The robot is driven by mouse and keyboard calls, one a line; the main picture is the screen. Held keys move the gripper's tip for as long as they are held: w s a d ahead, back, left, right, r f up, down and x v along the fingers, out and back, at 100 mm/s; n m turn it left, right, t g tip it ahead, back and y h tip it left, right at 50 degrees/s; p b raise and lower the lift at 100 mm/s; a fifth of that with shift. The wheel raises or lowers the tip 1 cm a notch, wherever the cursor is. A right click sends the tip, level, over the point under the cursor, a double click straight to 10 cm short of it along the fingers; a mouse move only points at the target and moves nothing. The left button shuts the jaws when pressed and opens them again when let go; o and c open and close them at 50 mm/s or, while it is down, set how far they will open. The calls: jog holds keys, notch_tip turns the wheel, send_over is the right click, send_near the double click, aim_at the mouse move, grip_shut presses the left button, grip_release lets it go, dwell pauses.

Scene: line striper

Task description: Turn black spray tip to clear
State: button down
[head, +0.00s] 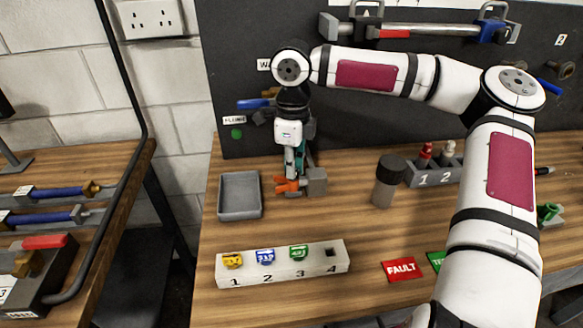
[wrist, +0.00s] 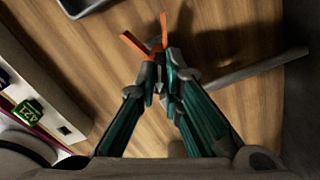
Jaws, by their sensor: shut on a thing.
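An orange forked piece (head: 287,184) stands out at the front of a grey block-like fixture (head: 317,180) on the bench. In the wrist view the orange piece (wrist: 134,44) opens in a V just beyond my fingertips. My gripper (wrist: 157,70) points down at it, its teal fingers closed together at the base of the V. It also shows in the head view (head: 293,170). A small grey, pointed part (wrist: 159,86) shows between the fingers. The black spray tip cannot be made out separately; the fingers hide what they grip.
A white block (head: 250,277) numbered 1 to 4 holds yellow, blue and green tips; place 4 shows a dark square opening. A grey tray (head: 240,213) lies left, a dark-capped cylinder (head: 388,182) right. FAULT card (head: 402,270) lies in front.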

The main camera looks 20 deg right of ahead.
jog(key=shift+w+a+n+b, duration=0.1)
jog(key=shift+n+b, duration=0.3)
jog(key=shift+b, duration=1.6)
jog(key=shift+b, duration=1.05)
